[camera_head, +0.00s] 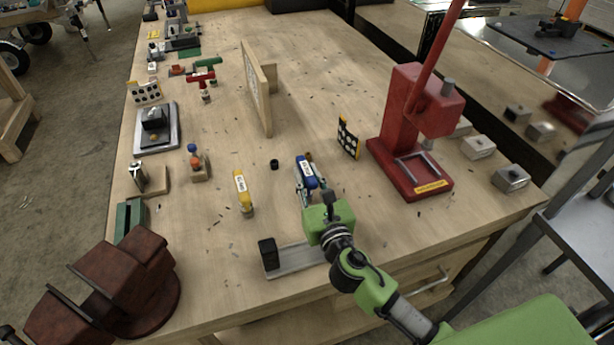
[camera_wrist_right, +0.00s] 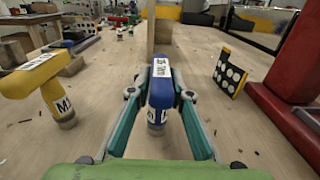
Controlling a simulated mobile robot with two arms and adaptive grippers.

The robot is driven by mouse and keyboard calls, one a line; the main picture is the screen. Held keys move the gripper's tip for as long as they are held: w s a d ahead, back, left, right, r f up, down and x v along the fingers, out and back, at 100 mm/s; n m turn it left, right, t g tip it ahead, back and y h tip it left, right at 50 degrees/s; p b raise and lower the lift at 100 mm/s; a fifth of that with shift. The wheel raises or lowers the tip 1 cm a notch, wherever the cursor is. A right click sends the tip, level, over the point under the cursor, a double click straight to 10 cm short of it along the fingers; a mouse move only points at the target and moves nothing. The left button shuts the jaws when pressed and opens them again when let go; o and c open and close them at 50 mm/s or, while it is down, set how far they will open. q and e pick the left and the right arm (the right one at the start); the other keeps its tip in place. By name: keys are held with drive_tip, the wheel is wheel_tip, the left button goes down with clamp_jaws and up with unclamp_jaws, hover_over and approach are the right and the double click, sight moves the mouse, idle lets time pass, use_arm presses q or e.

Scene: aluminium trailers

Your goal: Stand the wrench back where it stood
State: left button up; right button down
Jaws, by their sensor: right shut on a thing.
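My right gripper (camera_head: 308,192) is shut on a blue wrench (camera_head: 306,171) with a white label. In the right wrist view the blue wrench (camera_wrist_right: 160,92) stands upright between the two fingers (camera_wrist_right: 160,97), its head at the top and its grey tip low. Whether that tip touches the bench top cannot be told. A similar yellow wrench (camera_head: 240,188) stands upright on the bench to the left, apart from the gripper; it also shows in the right wrist view (camera_wrist_right: 50,85). My left gripper is not in view.
A small black ring (camera_head: 274,164) lies behind the yellow wrench. A black dotted board (camera_head: 348,138) and a red press (camera_head: 398,140) stand to the right. A wooden upright panel (camera_head: 259,90) is behind. A brown vise (camera_head: 120,285) is front left. A metal bar with a black block (camera_head: 268,254) lies in front.

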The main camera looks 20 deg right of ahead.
drive_tip(key=shift+f, duration=0.15)
drive_tip(key=c, duration=1.8)
unclamp_jaws()
drive_tip(key=shift+c, duration=0.2)
drive_tip(key=shift+r, duration=0.25)
drive_tip(key=s+b, duration=0.2)
drive_tip(key=s, duration=0.8)
drive_tip(key=shift+s+f, duration=0.1)
drive_tip(key=shift+s, duration=0.25)
drive_tip(key=shift+s+d, duration=0.1)
drive_tip(key=shift+s, duration=0.6)
